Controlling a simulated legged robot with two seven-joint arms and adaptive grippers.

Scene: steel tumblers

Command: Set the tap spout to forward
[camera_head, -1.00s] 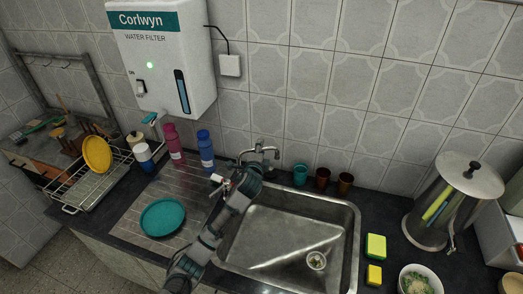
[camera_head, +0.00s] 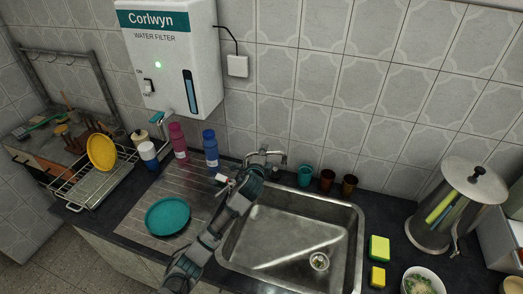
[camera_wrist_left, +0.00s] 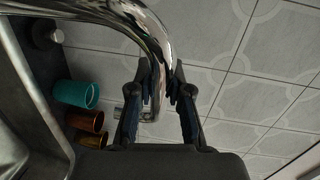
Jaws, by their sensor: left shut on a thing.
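The chrome tap (camera_head: 264,154) stands at the back edge of the steel sink, against the tiled wall. In the wrist view its curved spout (camera_wrist_left: 150,30) comes in from the upper left and bends down between my fingers. My left gripper (camera_head: 258,167) is at the tap, with its arm reaching up over the left side of the sink. In the wrist view the left gripper (camera_wrist_left: 160,82) is shut on the spout, one finger on each side. The fingers partly hide the spout's end. My right gripper is not in view.
A teal cup (camera_head: 305,175) and two brown cups stand right of the tap. A blue bottle (camera_head: 211,148) and a pink bottle stand to its left. A teal plate (camera_head: 167,216) lies on the drainboard. The sink basin (camera_head: 290,238) is empty.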

